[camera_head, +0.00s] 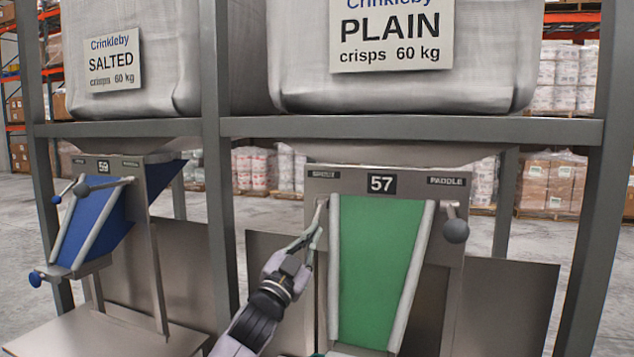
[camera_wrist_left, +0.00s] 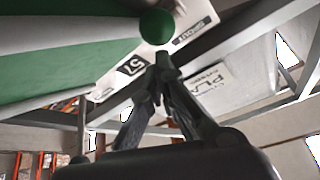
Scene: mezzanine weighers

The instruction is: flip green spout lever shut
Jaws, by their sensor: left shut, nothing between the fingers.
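The green spout lever shows its round green knob (camera_wrist_left: 157,26) in the left wrist view, just beyond my fingertips; I cannot tell whether they touch it. In the head view the lever's place is at the upper left of the green chute (camera_head: 375,265), under the left-hand label of station 57, and my gripper largely hides it there. My left gripper (camera_head: 314,234) is shut and empty, its fingertips together in the left wrist view (camera_wrist_left: 163,62). My right gripper is out of view.
A grey-knobbed paddle lever (camera_head: 456,230) hangs right of the green chute. Station 59 with a blue chute (camera_head: 95,225) stands left, beyond a steel post (camera_head: 217,180). Large PLAIN (camera_head: 392,85) and SALTED (camera_head: 130,65) bags rest above on the frame.

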